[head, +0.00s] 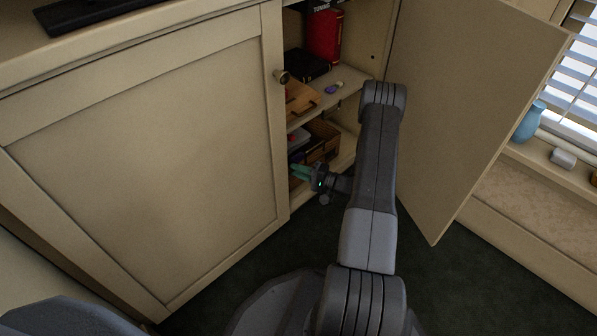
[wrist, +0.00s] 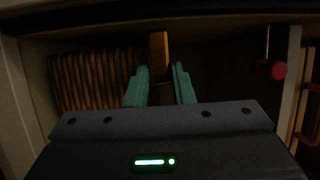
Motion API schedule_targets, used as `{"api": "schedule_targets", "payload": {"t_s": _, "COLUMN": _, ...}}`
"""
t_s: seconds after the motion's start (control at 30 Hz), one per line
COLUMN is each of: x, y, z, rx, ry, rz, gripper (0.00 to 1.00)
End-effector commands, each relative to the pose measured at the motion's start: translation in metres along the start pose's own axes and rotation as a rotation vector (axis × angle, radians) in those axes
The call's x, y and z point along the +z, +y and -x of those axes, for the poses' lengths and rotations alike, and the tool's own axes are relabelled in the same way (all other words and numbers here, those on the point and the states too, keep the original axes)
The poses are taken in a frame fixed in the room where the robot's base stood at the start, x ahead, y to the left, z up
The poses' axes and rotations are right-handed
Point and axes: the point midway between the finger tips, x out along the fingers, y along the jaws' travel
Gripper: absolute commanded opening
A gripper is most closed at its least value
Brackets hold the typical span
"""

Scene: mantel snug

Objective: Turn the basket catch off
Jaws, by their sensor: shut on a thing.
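The basket catch (wrist: 159,47) is a tan wooden bar in the wrist view, upright in front of the basket. Its lower end reaches down between the teal fingers of my gripper (wrist: 160,78), which is shut on it. The brown woven basket (wrist: 90,80) stands behind, mostly to the left of the fingers, and its right part is dark. In the head view my gripper (head: 301,171) is inside the open cupboard at the lower shelf. The catch cannot be made out there, and the basket (head: 322,136) shows only in part.
The open cupboard door (head: 465,110) stands to the right of my arm. The closed left door (head: 150,170) with its knob (head: 281,75) flanks the opening. A red knob (wrist: 278,70) on a thin rod is right of the fingers. Books and small items fill the upper shelf.

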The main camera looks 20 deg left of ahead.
Motion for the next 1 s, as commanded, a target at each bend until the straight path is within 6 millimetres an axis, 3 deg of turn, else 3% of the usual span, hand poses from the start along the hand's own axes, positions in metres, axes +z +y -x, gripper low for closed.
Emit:
{"api": "schedule_targets", "payload": {"t_s": 0.17, "x": 0.001, "y": 0.001, "z": 0.0, "rx": 0.001, "ry": -0.001, "rz": 0.0, "gripper": 0.0}}
{"api": "schedule_targets", "payload": {"t_s": 0.2, "x": 0.001, "y": 0.001, "z": 0.0, "rx": 0.001, "ry": -0.001, "rz": 0.0, "gripper": 0.26}}
{"api": "schedule_targets", "payload": {"t_s": 0.23, "x": 0.001, "y": 0.001, "z": 0.0, "rx": 0.001, "ry": -0.001, "rz": 0.0, "gripper": 0.31}}
{"api": "schedule_targets", "payload": {"t_s": 0.63, "x": 0.0, "y": -0.001, "z": 0.008, "rx": 0.0, "ry": 0.001, "rz": -0.001, "gripper": 0.31}}
{"api": "schedule_targets", "payload": {"t_s": 0.77, "x": -0.001, "y": -0.002, "z": 0.029, "rx": 0.001, "ry": 0.004, "rz": -0.003, "gripper": 0.31}}
{"api": "schedule_targets", "payload": {"t_s": 1.0, "x": -0.001, "y": -0.002, "z": 0.085, "rx": 0.0, "ry": 0.005, "rz": -0.001, "gripper": 0.31}}
